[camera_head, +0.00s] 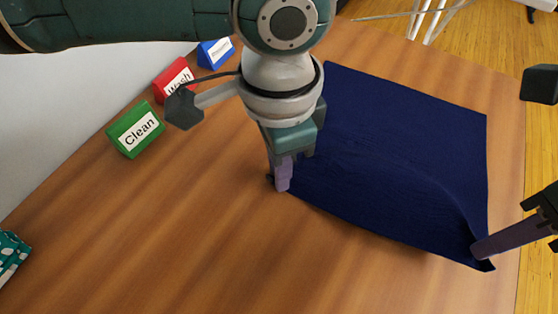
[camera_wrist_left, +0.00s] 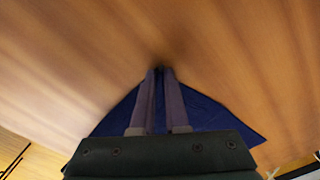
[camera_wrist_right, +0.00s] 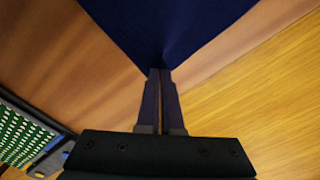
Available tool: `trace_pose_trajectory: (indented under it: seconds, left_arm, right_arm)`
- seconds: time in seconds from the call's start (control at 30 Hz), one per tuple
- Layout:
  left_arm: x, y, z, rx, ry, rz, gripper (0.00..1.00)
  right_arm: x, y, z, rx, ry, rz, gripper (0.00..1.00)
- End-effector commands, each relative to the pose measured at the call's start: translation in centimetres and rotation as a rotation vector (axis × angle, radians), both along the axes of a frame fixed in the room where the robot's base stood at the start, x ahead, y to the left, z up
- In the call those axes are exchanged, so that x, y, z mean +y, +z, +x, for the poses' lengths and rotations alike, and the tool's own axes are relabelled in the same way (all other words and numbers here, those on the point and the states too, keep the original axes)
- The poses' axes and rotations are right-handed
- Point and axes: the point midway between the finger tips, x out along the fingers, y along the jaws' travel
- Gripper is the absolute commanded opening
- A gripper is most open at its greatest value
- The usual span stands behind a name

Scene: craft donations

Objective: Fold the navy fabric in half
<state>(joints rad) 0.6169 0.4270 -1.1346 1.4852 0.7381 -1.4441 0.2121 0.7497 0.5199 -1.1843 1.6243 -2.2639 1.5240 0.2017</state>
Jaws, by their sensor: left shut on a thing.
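The navy fabric (camera_head: 400,150) lies spread on the wooden table, with a raised fold near its front right corner. My left gripper (camera_head: 281,188) is shut on the fabric's near left corner. In the left wrist view its fingers (camera_wrist_left: 160,72) are together, with the fabric (camera_wrist_left: 205,115) showing behind them. My right gripper (camera_head: 479,251) is at the near right corner. In the right wrist view its fingers (camera_wrist_right: 160,75) are closed together on the tip of the fabric (camera_wrist_right: 165,25). My left arm hides the fabric's left edge in part.
Green "Clean" (camera_head: 135,130), red "Wash" (camera_head: 173,80) and blue (camera_head: 215,52) label blocks stand along the table's left edge. A teal patterned item (camera_head: 12,255) sits at the far left. The wooden table (camera_head: 180,230) is clear in front of the fabric.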

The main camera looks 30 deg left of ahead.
Motion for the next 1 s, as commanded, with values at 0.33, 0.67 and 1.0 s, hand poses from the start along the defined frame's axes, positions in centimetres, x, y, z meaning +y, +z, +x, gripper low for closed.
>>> trace_pose_trajectory:
  seconds: [0.33, 0.67, 1.0]
  left_arm:
    - [0.2, 0.0, 0.0, 0.002, 0.001, 0.006, 0.00]
    - [0.1, 4.1, 0.1, -0.001, 0.002, 0.003, 0.00]
    - [0.2, 5.0, 0.0, 0.000, 0.002, 0.004, 0.00]
  right_arm:
    - [-0.1, 0.0, 0.0, 0.000, -0.002, -0.004, 0.00]
    - [-0.1, 0.0, 0.0, 0.000, -0.002, -0.004, 0.00]
    - [-0.1, 0.0, 0.0, 0.001, -0.001, -0.004, 0.00]
